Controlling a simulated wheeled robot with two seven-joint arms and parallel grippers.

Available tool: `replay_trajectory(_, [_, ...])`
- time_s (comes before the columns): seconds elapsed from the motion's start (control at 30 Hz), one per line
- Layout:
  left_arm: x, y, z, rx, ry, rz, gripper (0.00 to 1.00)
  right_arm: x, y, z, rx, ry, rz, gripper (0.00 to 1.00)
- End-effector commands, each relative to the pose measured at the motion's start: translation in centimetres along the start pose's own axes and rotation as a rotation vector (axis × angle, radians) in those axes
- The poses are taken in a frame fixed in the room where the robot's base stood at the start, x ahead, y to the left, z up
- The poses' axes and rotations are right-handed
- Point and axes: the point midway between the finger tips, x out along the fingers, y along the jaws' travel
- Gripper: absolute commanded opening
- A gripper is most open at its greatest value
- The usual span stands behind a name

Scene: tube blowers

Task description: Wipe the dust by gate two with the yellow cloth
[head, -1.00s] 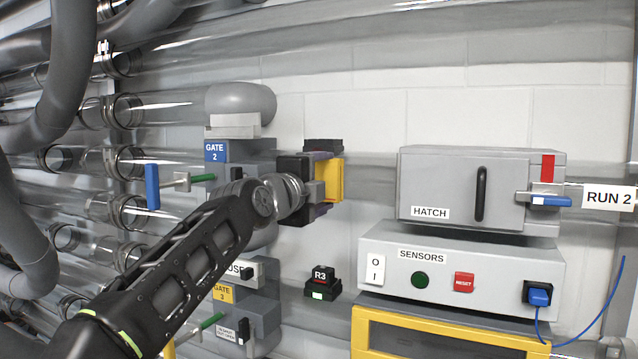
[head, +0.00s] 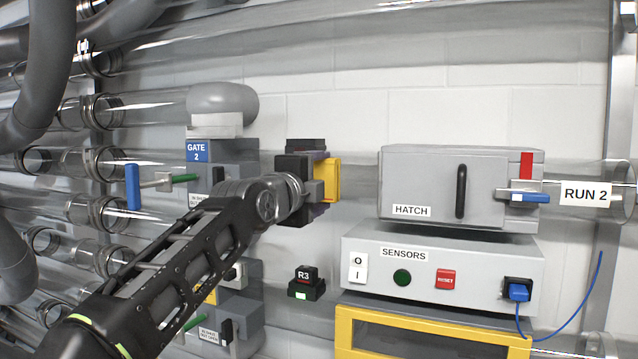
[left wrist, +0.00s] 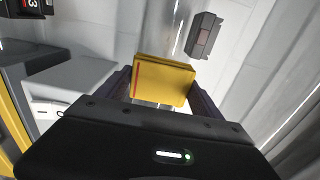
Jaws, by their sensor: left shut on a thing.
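The yellow cloth (head: 331,180) is a folded block held in my left gripper (head: 312,182), to the right of gate two (head: 197,151) in the head view. In the left wrist view the cloth (left wrist: 163,81) sits between the two fingers of my left gripper (left wrist: 163,88), which is shut on it. Gate two has a blue label and a blue handle (head: 132,187) on a green rod. A small dark box (head: 306,144) shows just above the gripper. I cannot make out any dust. My right gripper is in neither view.
The grey hatch box (head: 460,187) stands on the sensors box (head: 440,270) at right, above a yellow-framed cabinet (head: 430,335). The small R3 block (head: 306,283) is below the gripper. Clear tubes run behind.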

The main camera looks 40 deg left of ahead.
Motion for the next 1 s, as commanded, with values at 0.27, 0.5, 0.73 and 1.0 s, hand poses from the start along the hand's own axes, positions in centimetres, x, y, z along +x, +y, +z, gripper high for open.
replay_trajectory(0.27, [0.0,0.0,1.3,-0.001,0.002,0.0,0.44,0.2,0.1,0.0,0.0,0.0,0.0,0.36])
replay_trajectory(0.5, [-0.1,0.1,3.3,0.0,0.001,0.001,0.44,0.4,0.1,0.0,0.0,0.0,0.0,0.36])
replay_trajectory(0.73, [-0.2,0.0,3.7,0.0,0.0,0.001,0.44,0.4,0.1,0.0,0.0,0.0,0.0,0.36])
replay_trajectory(1.0, [-0.2,0.0,4.0,0.0,0.001,0.0,0.44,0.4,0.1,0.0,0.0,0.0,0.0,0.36])
